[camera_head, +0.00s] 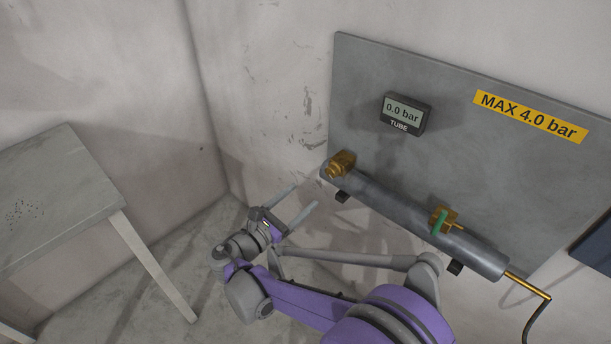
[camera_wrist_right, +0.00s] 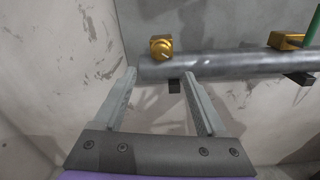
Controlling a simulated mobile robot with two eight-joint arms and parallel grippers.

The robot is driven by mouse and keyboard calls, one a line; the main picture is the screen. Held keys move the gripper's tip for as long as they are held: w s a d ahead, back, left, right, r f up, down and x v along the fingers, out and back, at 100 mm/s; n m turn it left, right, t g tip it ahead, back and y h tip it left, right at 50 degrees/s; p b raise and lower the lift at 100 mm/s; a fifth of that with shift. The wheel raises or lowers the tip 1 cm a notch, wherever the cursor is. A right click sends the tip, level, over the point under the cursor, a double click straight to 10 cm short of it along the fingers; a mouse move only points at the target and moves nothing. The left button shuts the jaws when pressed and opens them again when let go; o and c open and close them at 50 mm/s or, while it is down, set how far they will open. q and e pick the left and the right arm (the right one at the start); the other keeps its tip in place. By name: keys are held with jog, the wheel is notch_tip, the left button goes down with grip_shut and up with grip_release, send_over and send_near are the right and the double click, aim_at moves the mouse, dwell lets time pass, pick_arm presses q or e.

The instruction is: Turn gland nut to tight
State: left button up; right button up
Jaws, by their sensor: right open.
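A brass nut-like fitting (camera_head: 342,163), which looks like the gland nut, sits at the upper left end of a grey tube (camera_head: 400,212) mounted along a grey panel. It also shows in the right wrist view (camera_wrist_right: 161,47), just beyond and above the space between the fingertips. My right gripper (camera_head: 306,195) is open and empty, to the lower left of the fitting and apart from it. Its two fingers also show in the right wrist view (camera_wrist_right: 158,74), pointing toward the tube's end. My left gripper is not in view.
A gauge (camera_head: 404,114) on the panel (camera_head: 450,90) reads 0.0 bar, near a yellow "MAX 4.0 bar" label (camera_head: 530,116). A brass valve with a green handle (camera_head: 440,221) sits further along the tube. A grey table (camera_head: 60,190) stands at left.

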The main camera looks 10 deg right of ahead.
aim_at(329, 173)
jog(key=x, duration=1.1)
jog(key=shift+s+b, duration=0.15)
jog(key=shift+b, duration=0.25)
jog(key=shift+r, duration=0.1)
jog(key=shift+c, duration=0.3)
grip_shut()
